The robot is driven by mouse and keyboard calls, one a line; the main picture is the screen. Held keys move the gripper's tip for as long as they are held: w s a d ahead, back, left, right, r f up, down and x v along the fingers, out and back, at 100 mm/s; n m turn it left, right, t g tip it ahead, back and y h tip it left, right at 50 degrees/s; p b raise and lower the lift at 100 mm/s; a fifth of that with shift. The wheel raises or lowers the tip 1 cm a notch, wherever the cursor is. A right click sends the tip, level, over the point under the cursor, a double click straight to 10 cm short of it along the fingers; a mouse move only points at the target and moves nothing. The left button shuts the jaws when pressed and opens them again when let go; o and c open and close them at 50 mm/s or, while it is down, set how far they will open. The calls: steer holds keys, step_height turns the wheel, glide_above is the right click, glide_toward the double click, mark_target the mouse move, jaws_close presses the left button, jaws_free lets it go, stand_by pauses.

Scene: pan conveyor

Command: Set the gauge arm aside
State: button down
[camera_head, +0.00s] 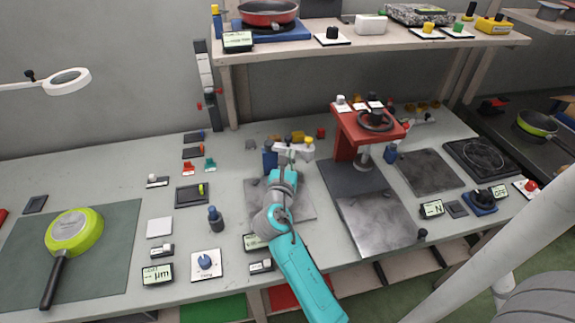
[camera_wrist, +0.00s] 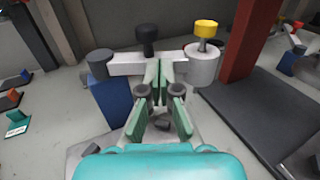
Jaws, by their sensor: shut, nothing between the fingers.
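The gauge arm (camera_wrist: 125,67) is a light grey bar in front of my gripper in the wrist view. It has a dark round end on the left, a black knob on top and a pale cylinder with a yellow knob (camera_wrist: 206,29) at its right end. A blue block (camera_wrist: 110,104) stands under its left part. In the head view the gauge arm (camera_head: 296,149) shows just beyond my gripper (camera_head: 285,166). My gripper (camera_wrist: 160,80) is shut and empty, its green-padded fingertips overlapping the bar's middle in view. I cannot tell whether they touch it.
A red press-like stand (camera_head: 346,135) with a black handwheel stands right of the gauge arm, beside dark plates (camera_head: 375,222). A lime pan (camera_head: 75,231) lies upside down on a green mat at left. Small fixtures dot the bench; bare bench (camera_head: 110,172) shows at left.

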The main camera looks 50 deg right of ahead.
steer(key=shift+w+d, duration=0.1)
steer(key=shift+d, duration=0.1)
steer(key=shift+w+d, duration=0.15)
steer(key=shift+d, duration=0.9)
steer(key=shift+a, duration=0.1)
